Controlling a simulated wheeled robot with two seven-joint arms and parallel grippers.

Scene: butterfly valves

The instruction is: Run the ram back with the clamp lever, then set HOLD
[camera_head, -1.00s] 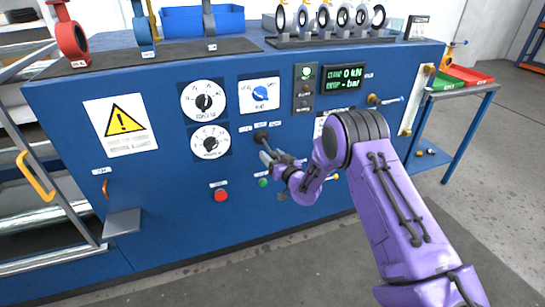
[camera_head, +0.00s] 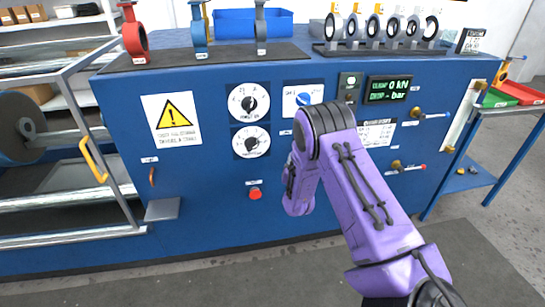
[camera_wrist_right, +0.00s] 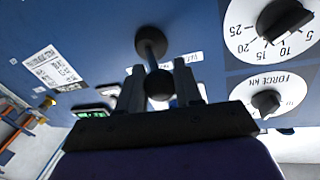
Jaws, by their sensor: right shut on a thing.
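The clamp lever (camera_wrist_right: 151,43) is a black stalk with a ball end, standing out from the blue panel. My right gripper (camera_wrist_right: 160,92) has its two fingers on either side of the ball and is shut on it. In the head view, my purple right arm hides the lever and the gripper. The selector with the blue knob (camera_head: 303,99) sits on a white plate above and left of the arm's elbow; its lettering is too small to read. The display (camera_head: 389,89) reads 0 kN and a dash for bar. My left gripper is in neither view.
Two dials (camera_head: 249,103) sit left of the selector, with a red button (camera_head: 255,193) below. Brass-based levers (camera_head: 415,115) stick out at right. Valves (camera_head: 376,27) stand on top. A yellow handle (camera_head: 93,160) and a shelf rack are at left.

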